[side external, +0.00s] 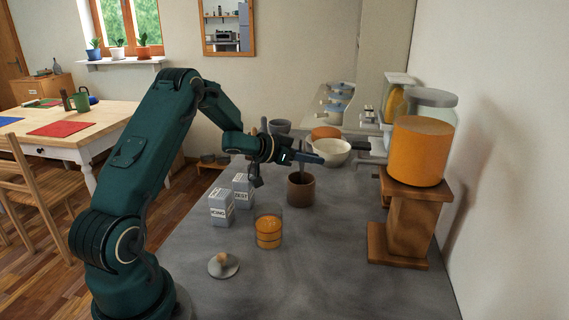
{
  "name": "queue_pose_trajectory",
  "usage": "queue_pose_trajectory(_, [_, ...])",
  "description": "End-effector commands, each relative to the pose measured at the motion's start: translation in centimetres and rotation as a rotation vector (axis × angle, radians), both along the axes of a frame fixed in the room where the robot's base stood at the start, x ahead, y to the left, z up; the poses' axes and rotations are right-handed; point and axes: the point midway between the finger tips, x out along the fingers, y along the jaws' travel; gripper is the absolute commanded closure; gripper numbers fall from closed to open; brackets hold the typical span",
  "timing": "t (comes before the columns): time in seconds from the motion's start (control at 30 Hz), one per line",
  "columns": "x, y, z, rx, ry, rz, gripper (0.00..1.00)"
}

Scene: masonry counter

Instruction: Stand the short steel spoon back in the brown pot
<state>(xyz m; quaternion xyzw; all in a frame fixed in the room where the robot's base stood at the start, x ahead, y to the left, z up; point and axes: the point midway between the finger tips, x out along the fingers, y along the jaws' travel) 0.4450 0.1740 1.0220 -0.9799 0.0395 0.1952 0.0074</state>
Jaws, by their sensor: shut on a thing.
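The brown pot (301,192) stands upright on the grey counter, near the middle of the side view. My gripper (287,157) is above the pot and a little to its left, in the air. It is shut on a thin grey thing that looks like the short steel spoon (309,158). The spoon lies nearly level, pointing right over the pot, and appears clear of the rim. Its bowl and handle are too small to tell apart. The inside of the pot is mostly hidden.
Labelled grey boxes (222,207) and an orange-filled glass (268,231) stand left and in front of the pot. A white bowl (333,153) is behind it. A round lid (223,265) lies near the front. The front-middle counter is clear.

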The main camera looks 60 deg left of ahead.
Motion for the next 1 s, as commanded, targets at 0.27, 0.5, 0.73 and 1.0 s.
queue_pose_trajectory(0.27, [0.00, 0.01, 0.01, 0.001, 0.000, 0.000, 1.00])
queue_pose_trajectory(0.5, [0.01, 0.01, 0.02, 0.001, 0.000, 0.000, 0.46])
queue_pose_trajectory(0.73, [0.00, 0.00, 0.00, 0.001, 0.000, 0.000, 0.24])
queue_pose_trajectory(1.0, [0.00, 0.00, 0.00, 0.001, 0.000, 0.000, 0.21])
